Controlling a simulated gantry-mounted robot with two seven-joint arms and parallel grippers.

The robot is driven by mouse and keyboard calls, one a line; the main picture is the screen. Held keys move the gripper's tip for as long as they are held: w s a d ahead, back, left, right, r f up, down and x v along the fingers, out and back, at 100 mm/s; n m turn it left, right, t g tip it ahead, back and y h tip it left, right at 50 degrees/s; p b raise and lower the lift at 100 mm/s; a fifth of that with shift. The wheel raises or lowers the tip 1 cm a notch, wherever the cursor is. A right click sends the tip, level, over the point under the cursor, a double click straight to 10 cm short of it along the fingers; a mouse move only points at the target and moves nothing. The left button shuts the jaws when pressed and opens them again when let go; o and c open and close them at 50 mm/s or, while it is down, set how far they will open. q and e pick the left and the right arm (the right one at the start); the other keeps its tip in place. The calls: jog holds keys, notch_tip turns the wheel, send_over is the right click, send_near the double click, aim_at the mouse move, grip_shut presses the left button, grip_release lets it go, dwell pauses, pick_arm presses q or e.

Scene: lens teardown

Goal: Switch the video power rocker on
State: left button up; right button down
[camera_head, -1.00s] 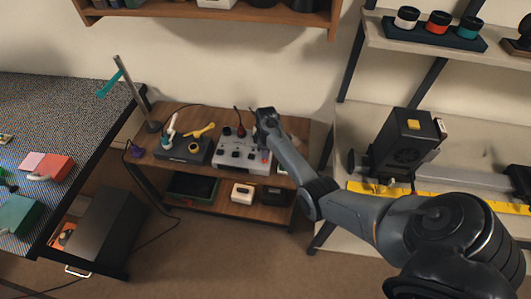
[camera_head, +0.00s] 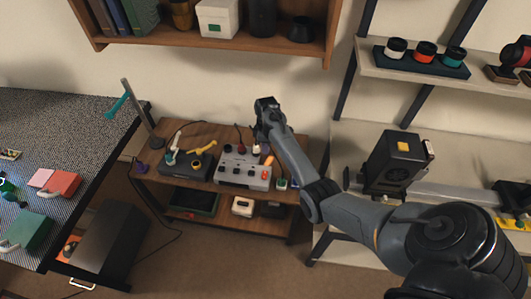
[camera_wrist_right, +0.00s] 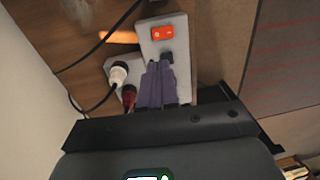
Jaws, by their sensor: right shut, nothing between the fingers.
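The red rocker (camera_wrist_right: 169,33) sits on a pale grey power strip (camera_wrist_right: 185,60) in the right wrist view, its small white marks facing me. I cannot tell from the picture which way it is tipped. My right gripper (camera_wrist_right: 160,68) is shut and empty, its purple fingers beside the strip's dark sockets, short of the rocker. I cannot tell whether they touch. A white plug (camera_wrist_right: 118,73) and a red plug (camera_wrist_right: 129,97) sit left of the fingers. In the head view my right gripper (camera_head: 262,136) is over the back of the cart; its fingertips are hidden. My left gripper is not in view.
A grey control box (camera_head: 243,177) with knobs stands on the wooden cart (camera_head: 213,133), beside a dark box (camera_head: 184,166) with a yellow tool (camera_head: 203,147). A wall shelf (camera_head: 210,46) hangs above. A rack with a black device (camera_head: 397,165) stands to the right.

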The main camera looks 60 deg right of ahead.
jog(key=shift+r, duration=0.35)
